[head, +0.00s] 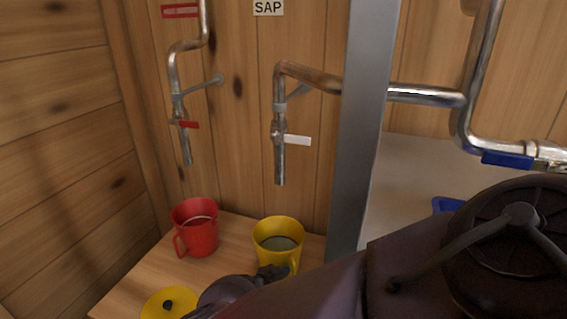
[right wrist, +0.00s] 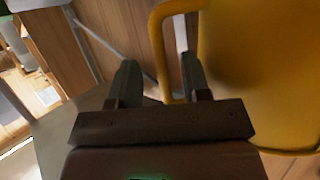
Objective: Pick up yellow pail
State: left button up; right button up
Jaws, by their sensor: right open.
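The yellow pail (head: 268,229) stands upright on the wooden shelf beside the red pail (head: 198,238), with greyish contents inside. My right gripper (head: 272,273) is at the pail's near side, by its handle. In the right wrist view the pail (right wrist: 265,75) fills the right side. Its handle (right wrist: 158,45) appears between the two open fingers of my right gripper (right wrist: 160,78). The fingers look apart from the handle, with no clear grip on it. My left gripper is in neither view.
A yellow lid with a black knob (head: 160,300) lies at the shelf's front. Pipes with a red-tagged tap (head: 187,145) and a white-tagged tap (head: 279,160) hang above the pails. A grey metal post (head: 361,130) stands right of the yellow pail. A wooden wall (head: 60,140) is left.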

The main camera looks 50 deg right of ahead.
jog(key=shift+d, duration=0.3)
grip_shut()
jog(key=shift+f, duration=0.1)
dwell(1.1)
